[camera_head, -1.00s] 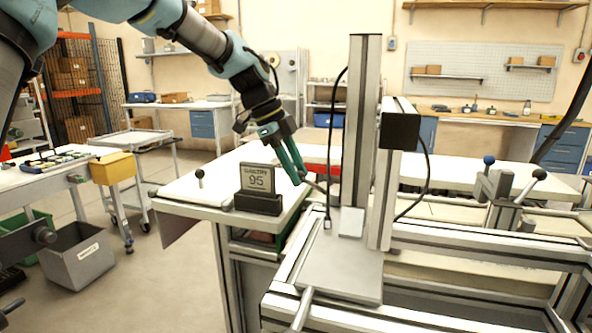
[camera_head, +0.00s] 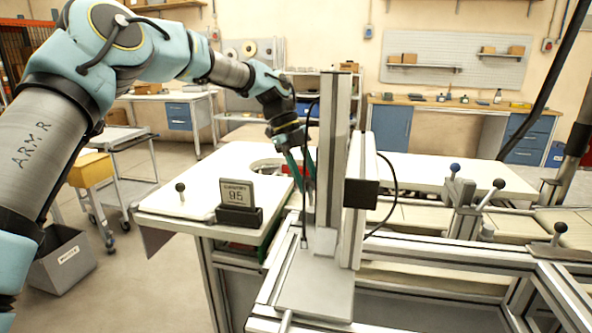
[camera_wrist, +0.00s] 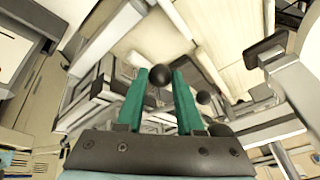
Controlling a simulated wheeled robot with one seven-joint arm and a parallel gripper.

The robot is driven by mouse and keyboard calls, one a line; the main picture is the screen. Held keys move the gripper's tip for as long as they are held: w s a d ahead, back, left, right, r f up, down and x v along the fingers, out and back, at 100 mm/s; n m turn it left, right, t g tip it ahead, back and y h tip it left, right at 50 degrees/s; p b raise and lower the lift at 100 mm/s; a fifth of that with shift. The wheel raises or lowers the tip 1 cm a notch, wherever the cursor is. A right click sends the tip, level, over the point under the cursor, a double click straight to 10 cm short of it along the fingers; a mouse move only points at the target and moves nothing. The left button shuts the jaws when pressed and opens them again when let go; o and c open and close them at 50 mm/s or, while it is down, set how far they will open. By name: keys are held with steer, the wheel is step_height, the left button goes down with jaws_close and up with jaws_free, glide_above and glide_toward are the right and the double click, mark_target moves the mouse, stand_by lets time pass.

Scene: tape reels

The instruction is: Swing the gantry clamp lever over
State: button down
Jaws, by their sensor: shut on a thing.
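My gripper (camera_head: 308,188) points down beside the left side of the upright gantry post (camera_head: 333,135) in the head view. In the wrist view my gripper (camera_wrist: 160,84) has its two green fingers on either side of a dark ball knob (camera_wrist: 160,76). The fingers are shut on this knob, which appears to be the end of the gantry clamp lever. The lever's shaft is mostly hidden by the knob and fingers, and its angle cannot be told. In the head view the knob is too small or hidden to make out.
Levers with blue (camera_head: 454,168) and black (camera_head: 498,184) knobs stand to the right. A black cable hangs beside the post.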

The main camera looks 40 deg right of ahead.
steer(key=shift+s+d+m+y+p, duration=0.3)
steer(key=shift+s+d+m+p, duration=0.2)
steer(key=shift+d+m, duration=0.1)
steer(key=c, duration=0.5)
jaws_free()
steer(key=shift+c, duration=0.2)
